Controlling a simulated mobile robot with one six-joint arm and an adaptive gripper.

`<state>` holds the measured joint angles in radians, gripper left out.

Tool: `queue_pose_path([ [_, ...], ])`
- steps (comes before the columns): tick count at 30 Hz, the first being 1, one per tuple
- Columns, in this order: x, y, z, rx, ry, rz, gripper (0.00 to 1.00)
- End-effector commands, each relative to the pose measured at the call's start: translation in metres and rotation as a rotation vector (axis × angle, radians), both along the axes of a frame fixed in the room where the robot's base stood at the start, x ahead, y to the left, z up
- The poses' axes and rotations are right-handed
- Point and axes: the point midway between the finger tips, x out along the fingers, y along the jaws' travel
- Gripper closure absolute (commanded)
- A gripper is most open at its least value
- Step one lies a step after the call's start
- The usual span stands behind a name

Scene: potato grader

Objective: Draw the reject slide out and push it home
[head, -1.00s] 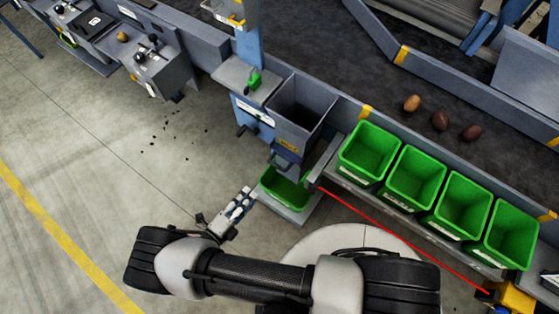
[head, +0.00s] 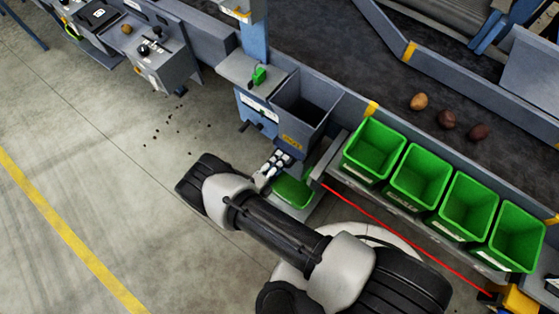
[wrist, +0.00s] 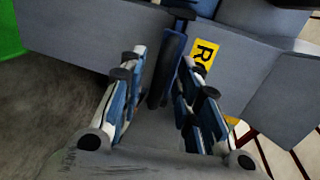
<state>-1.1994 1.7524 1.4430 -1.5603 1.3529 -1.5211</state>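The reject chute is a grey open-topped box (head: 283,119) with a yellow label (head: 292,142). The wrist view shows the label in part (wrist: 202,56), beside a dark blue-grey upright bar (wrist: 168,75) that looks like the slide's handle. My gripper (head: 277,160) is at the lower front of the chute. In the wrist view my gripper (wrist: 162,60) is open, one finger on each side of the bar. I cannot tell whether either finger touches it. In the head view my gripper hides the handle.
A green bin (head: 293,191) stands below the chute, close under my gripper. Several green bins (head: 374,151) line the conveyor to the right. Potatoes (head: 447,119) lie on the dark belt. A control box (head: 165,67) stands at left. The floor at left is mostly clear.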

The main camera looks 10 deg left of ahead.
Motion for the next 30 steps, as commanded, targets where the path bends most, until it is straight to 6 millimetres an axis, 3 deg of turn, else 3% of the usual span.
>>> queue_pose_path([
  [12,0.0091,-0.0038,-0.0020,0.000,0.000,0.001,0.69],
  [26,0.0089,-0.0036,-0.0019,0.000,0.000,0.000,0.99],
  [30,0.0089,-0.0036,-0.0019,0.000,0.000,0.000,1.00],
])
